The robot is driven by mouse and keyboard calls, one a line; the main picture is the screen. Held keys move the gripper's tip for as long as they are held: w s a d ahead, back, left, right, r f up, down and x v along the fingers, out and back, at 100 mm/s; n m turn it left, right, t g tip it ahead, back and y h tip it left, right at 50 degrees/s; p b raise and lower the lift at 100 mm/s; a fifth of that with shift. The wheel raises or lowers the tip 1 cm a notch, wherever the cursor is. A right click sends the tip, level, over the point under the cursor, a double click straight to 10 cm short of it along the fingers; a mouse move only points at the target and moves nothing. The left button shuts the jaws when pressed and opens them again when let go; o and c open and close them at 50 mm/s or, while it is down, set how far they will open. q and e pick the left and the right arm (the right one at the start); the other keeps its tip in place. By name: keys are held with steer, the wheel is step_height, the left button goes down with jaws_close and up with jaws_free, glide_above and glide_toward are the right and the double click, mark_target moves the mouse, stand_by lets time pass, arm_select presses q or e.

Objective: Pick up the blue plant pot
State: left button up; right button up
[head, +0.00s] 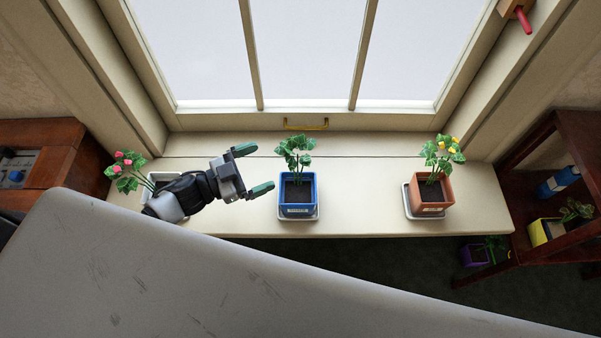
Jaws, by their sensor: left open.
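The blue plant pot (298,197) stands upright on a pale saucer (299,217) in the middle of the window sill, with dark soil and a leafy green plant in it. My left gripper (255,170) is just left of the pot, above the sill. Its two green-tipped fingers are apart and point right towards the pot and plant. Nothing is between the fingers, and they look clear of the pot. My right gripper is not in view.
A terracotta pot (430,195) with yellow flowers stands on a saucer to the right. A pink-flowered plant (127,171) is at the left, its pot partly hidden by my arm. The window handle (306,126) is behind. The sill (355,200) is bare between the blue and terracotta pots.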

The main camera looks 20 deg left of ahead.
mark_target(294, 155)
arm_select(q)
steer(key=x, duration=0.9)
steer(key=shift+s+d+r, duration=0.15)
steer(key=shift+s+d, duration=0.1)
steer(key=shift+s, duration=0.15)
steer(key=c, duration=1.6)
steer(key=shift+r, duration=0.1)
steer(key=shift+r, duration=0.1)
